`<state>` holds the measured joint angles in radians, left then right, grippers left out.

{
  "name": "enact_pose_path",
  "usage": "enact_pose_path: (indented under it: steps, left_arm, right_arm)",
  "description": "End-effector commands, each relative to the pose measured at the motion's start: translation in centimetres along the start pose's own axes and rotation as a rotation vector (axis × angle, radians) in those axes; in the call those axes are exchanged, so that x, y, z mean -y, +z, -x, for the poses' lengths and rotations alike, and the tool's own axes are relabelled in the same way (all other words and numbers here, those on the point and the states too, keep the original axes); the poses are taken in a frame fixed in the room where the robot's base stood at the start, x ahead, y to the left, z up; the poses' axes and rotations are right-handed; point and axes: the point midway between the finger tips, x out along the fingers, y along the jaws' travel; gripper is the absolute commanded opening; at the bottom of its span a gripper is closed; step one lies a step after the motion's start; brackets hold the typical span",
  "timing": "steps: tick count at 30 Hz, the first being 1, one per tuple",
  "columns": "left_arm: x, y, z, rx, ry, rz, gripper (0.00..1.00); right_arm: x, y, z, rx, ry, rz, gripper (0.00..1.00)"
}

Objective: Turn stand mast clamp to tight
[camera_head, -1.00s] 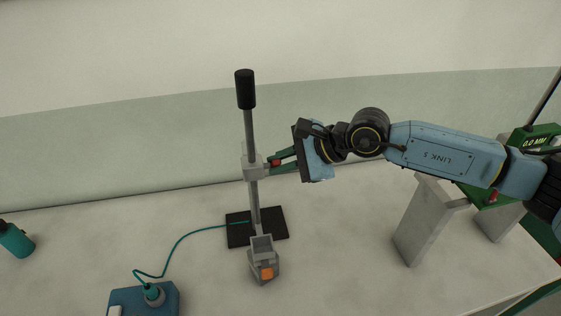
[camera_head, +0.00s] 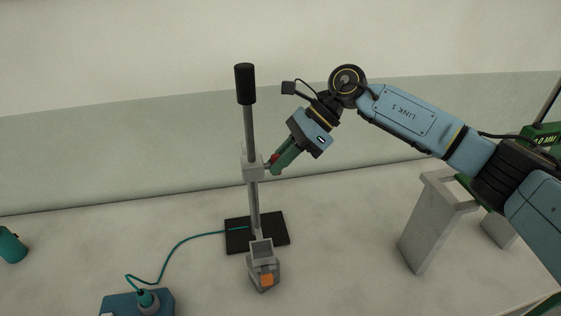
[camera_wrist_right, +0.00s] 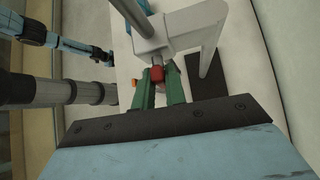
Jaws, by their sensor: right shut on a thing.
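The stand mast (camera_head: 251,140) rises upright from a black base plate (camera_head: 237,240), with a black cylinder at its top. A light grey clamp block (camera_head: 253,165) sits around the mast about midway up. A red clamp knob (camera_head: 274,160) is on the block's right side; it also shows in the right wrist view (camera_wrist_right: 157,73). My right gripper (camera_head: 276,165), with green fingers, is shut on the red knob, coming in from upper right. In the right wrist view, its fingers (camera_wrist_right: 158,88) lie on both sides of the knob. My left gripper is not in view.
A grey holder with an orange square (camera_head: 267,280) stands in front of the mast. A teal cable (camera_head: 180,243) runs to a blue box (camera_head: 165,302) at front left. A teal bottle (camera_head: 11,246) lies far left. A grey support (camera_head: 430,225) stands at right.

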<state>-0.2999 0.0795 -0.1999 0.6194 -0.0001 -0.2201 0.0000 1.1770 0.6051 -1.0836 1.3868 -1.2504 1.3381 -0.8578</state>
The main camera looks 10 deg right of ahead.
Motion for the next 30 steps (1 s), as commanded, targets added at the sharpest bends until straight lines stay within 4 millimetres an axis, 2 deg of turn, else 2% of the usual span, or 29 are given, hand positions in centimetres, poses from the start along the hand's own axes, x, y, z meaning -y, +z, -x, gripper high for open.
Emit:
enact_pose_path:
  steps: [18, 19, 23, 30]
  left_arm:
    - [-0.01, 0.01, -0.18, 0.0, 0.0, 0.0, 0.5]
    - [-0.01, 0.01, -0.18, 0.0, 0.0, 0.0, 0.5]
    - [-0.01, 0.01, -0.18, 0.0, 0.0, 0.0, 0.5]
    - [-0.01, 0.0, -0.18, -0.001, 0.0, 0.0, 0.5]
  right_arm:
    - [0.02, -0.15, -0.05, -0.004, 0.032, -0.034, 0.0]
    - [0.02, -0.15, -0.05, -0.004, 0.032, -0.034, 0.15]
    - [0.03, -0.13, -0.04, -0.003, 0.032, -0.033, 0.32]
    - [0.04, -0.09, -0.02, -0.002, 0.03, -0.032, 0.35]
